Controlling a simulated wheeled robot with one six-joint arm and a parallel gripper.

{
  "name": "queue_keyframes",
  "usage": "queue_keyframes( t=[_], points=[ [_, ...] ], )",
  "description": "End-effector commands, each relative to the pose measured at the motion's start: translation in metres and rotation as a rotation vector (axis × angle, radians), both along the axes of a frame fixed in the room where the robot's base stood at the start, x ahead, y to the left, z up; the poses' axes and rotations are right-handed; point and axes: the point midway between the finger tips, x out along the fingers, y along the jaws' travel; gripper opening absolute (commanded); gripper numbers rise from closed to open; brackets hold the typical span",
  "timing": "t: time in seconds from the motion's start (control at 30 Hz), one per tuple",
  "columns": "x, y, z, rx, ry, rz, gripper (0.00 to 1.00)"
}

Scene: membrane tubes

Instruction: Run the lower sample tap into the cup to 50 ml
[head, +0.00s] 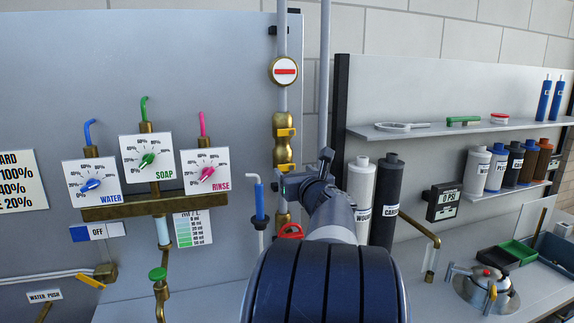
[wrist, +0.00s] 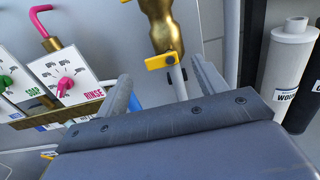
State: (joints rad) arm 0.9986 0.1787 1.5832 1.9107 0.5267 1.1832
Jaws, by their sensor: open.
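Two yellow tap handles sit on the brass fittings of the vertical pipe in the head view: an upper one (head: 285,132) and a lower one (head: 285,168). In the wrist view one yellow handle (wrist: 160,62) on the brass body (wrist: 163,25) shows beyond and between my fingers. My gripper (wrist: 161,70) is open, with nothing seen held between its fingers. In the head view my gripper (head: 298,184) is close by the lower yellow handle, partly hidden by my arm. I cannot make out a measuring cup or its level in either view.
A blue hanging tube (head: 259,201) and a red handle (head: 290,231) are close to the pipe. White (head: 361,195) and dark (head: 387,200) canisters stand right of my arm. The dial panel (head: 147,157) is to the left.

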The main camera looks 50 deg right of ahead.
Motion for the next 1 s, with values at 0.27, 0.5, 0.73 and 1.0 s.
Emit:
queue_keyframes(
  t=[0.27,0.5,0.73,1.0],
  points=[
    [0.038,-0.021,0.001,0.001,0.0,0.002,0.67],
    [0.05,-0.027,0.0,-0.001,0.0,0.001,0.67],
    [0.051,-0.027,0.0,-0.001,0.0,0.001,0.67],
    [0.05,-0.027,0.0,-0.001,0.0,0.001,0.48]
  ],
)
